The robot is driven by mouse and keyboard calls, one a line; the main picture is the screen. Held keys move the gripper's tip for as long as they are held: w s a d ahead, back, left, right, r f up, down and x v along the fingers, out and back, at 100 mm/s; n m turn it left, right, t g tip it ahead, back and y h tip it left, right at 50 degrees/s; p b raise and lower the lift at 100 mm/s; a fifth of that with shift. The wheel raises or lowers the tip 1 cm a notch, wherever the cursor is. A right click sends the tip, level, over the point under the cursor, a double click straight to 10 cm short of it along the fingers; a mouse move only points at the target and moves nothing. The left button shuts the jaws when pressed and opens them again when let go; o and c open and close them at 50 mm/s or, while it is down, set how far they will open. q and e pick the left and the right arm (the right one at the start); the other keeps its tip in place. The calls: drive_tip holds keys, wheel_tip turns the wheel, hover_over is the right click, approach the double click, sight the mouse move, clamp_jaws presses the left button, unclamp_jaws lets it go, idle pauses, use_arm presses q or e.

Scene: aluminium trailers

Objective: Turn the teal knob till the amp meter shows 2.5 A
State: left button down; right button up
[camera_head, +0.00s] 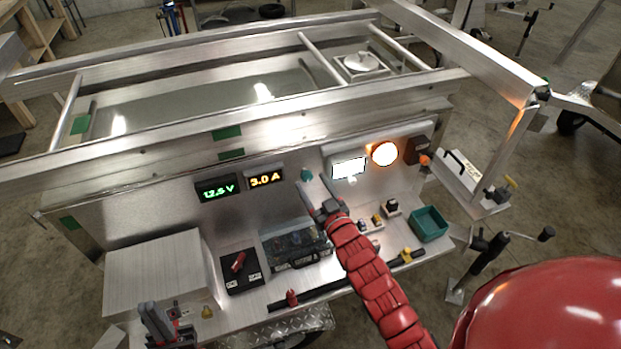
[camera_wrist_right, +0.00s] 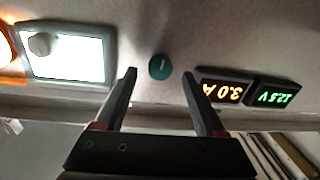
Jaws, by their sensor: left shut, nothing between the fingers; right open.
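The teal knob (camera_head: 306,174) is on the upright aluminium panel, right of the amp meter (camera_head: 265,179), which shows 3.0 A in orange. In the right wrist view the knob (camera_wrist_right: 160,67) is round with a pale mark, and the amp meter (camera_wrist_right: 222,90) appears upside down. My right gripper (camera_wrist_right: 158,77) is open, its fingertips on either side of the knob in that view; I cannot tell whether they touch it. In the head view my right gripper (camera_head: 317,198) is just below the knob. My left gripper (camera_head: 152,310) is shut and empty at the lower left.
A green 12.5 V meter (camera_head: 216,189) is left of the amp meter. A lit white panel (camera_head: 348,168) and a glowing round lamp (camera_head: 384,153) are to the right. Below are a dark case (camera_head: 295,243), a black box with a red switch (camera_head: 240,272) and a teal bin (camera_head: 429,223).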

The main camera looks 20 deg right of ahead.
drive_tip(key=shift+w+a, duration=0.1)
drive_tip(key=shift+w, duration=0.95)
drive_tip(key=shift+f, duration=0.1)
clamp_jaws()
